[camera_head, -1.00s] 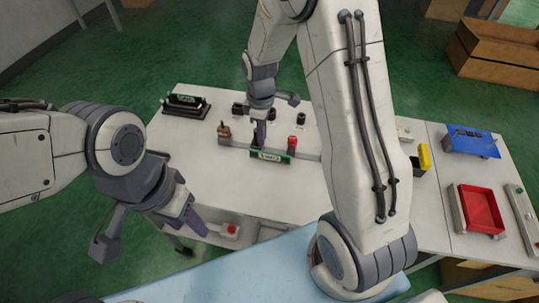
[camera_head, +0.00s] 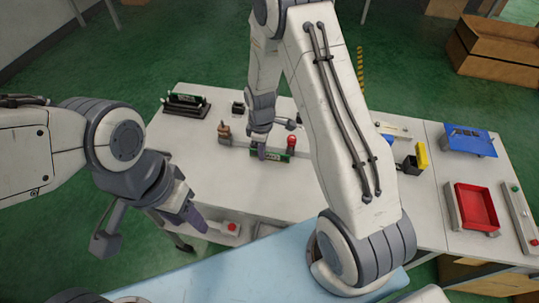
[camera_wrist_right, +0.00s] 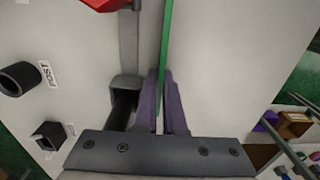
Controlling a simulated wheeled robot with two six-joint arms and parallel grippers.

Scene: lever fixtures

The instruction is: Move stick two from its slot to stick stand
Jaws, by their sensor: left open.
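My right gripper (camera_head: 262,151) points down at the green-labelled front plate (camera_head: 276,155) of the lever fixture. In the right wrist view its two purple fingers (camera_wrist_right: 166,103) are close together, with the plate's green edge (camera_wrist_right: 167,45) running between them; whether they grip it is unclear. I cannot tell which piece is stick two. A black stand with a green label (camera_head: 186,102) is at the table's back left; I cannot confirm it is the stick stand. My left gripper (camera_head: 190,218) is open over the table's front edge.
A brown knob (camera_head: 223,131) and a red knob (camera_head: 291,142) flank the fixture's middle. A black post (camera_head: 238,108) stands behind; others are hidden by my arm. A red tray (camera_head: 477,208) and a blue holder (camera_head: 469,141) are at right.

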